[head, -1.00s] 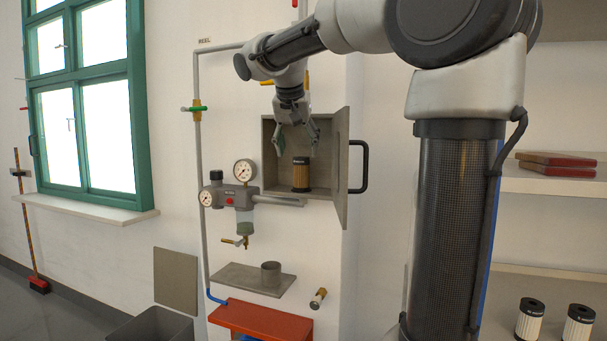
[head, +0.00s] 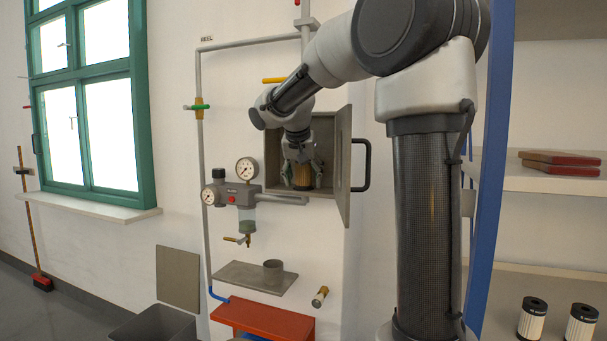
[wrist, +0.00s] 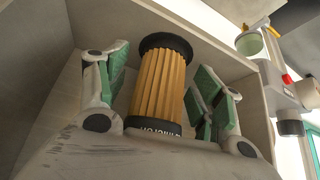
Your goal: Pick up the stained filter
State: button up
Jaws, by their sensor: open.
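The stained filter (wrist: 160,85) is a brownish-yellow pleated cylinder with black end caps. It stands upright in a grey open wall box (head: 343,165); it also shows in the head view (head: 302,178), partly covered by my gripper. My gripper (head: 302,172) reaches into the box from above. In the wrist view my gripper's green-padded fingers (wrist: 160,88) are open, one on each side of the filter. A gap shows between the filter and the left finger; the right finger is closer, and I cannot tell whether it touches.
The box door with a black handle (head: 365,165) stands open at the right. Gauges and a regulator (head: 241,194) sit left of the box. A grey shelf with a short cup (head: 272,270) and a red shelf (head: 262,318) are below. Clean white filters (head: 532,318) stand at lower right.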

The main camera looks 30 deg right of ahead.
jog(key=shift+c, duration=0.4)
jog(key=c, duration=1)
jog(key=shift+c, duration=0.2)
jog(key=shift+r, duration=0.15)
